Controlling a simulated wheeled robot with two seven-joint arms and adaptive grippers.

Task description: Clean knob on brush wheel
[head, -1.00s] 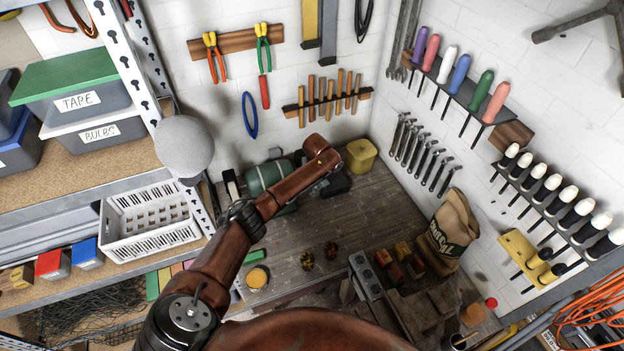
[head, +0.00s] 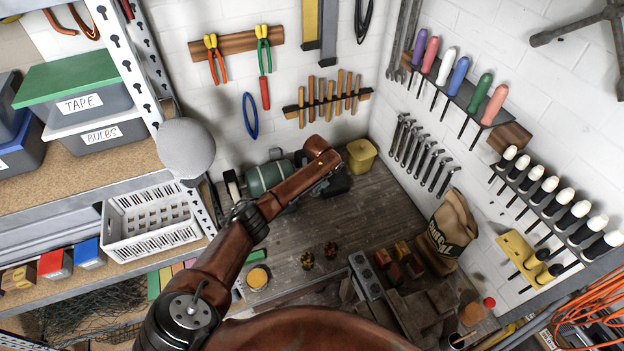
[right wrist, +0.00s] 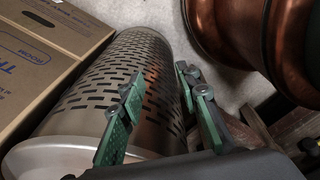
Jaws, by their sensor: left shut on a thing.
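A bench grinder with a green motor body (head: 264,178) stands at the back of the workbench in the head view. A wheel (head: 232,187) shows at its left end; my arm covers part of its right side. My left gripper (head: 334,184) is beside the grinder's right end, mostly hidden behind my own arm. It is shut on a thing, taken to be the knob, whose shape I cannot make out. Two small brownish knob-like pieces, one (head: 307,260) left of the other (head: 331,249), lie on the bench. My right gripper (right wrist: 160,108) has its green fingers apart and nothing between them.
A yellow container (head: 361,155) stands behind my left gripper. A paper sack (head: 450,233) and small boxes stand at the bench's right. An open tin (head: 257,277) is at the front left. The bench middle (head: 300,232) is mostly clear. A perforated metal cylinder (right wrist: 125,80) lies beyond my right fingers.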

